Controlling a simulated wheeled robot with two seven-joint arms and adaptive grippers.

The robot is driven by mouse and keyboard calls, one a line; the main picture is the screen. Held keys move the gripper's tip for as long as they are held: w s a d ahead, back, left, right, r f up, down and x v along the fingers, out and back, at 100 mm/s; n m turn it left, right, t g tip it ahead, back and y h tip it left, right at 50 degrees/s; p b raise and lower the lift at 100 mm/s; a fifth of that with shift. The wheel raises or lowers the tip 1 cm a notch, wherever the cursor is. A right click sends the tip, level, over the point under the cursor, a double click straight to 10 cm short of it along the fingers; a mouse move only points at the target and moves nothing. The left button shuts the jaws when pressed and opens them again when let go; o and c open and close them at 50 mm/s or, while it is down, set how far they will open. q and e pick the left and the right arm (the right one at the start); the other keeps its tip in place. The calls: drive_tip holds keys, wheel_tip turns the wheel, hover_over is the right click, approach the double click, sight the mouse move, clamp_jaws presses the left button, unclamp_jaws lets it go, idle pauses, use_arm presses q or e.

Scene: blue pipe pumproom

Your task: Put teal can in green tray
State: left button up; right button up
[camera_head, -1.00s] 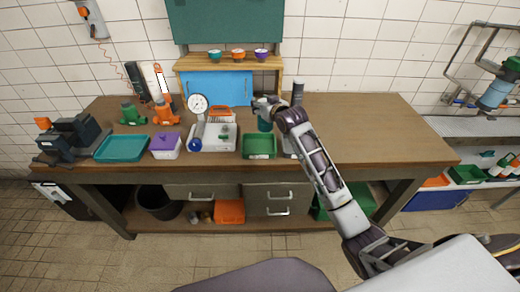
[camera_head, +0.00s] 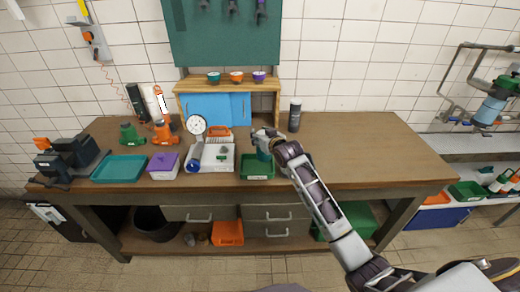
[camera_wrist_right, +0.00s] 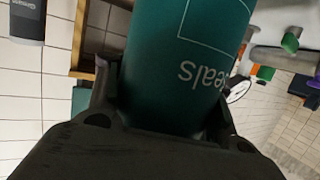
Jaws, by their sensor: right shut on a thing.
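The teal can (camera_head: 263,152) is in my right gripper (camera_head: 266,140), above the back part of the green tray in the head view. In the right wrist view the can (camera_wrist_right: 185,60) fills the middle, with part of a label reading "eals", and the fingers close on both its sides. The green tray (camera_head: 257,177) sits near the table's front edge, and its bare front part shows. Whether the can touches the tray floor I cannot tell. My left gripper is not in view.
A purple-lidded box (camera_head: 164,166) and a teal tray (camera_head: 119,169) are further left. A dark can (camera_head: 295,116) stands behind, to the right. The table's right side is clear.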

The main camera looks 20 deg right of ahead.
drive_tip(key=shift+f, duration=1.05)
drive_tip(key=shift+f, duration=1.9)
drive_tip(key=o, duration=1.4)
drive_tip(key=shift+f, duration=0.15)
drive_tip(key=shift+s, duration=0.15)
drive_tip(key=shift+v, duration=5.95)
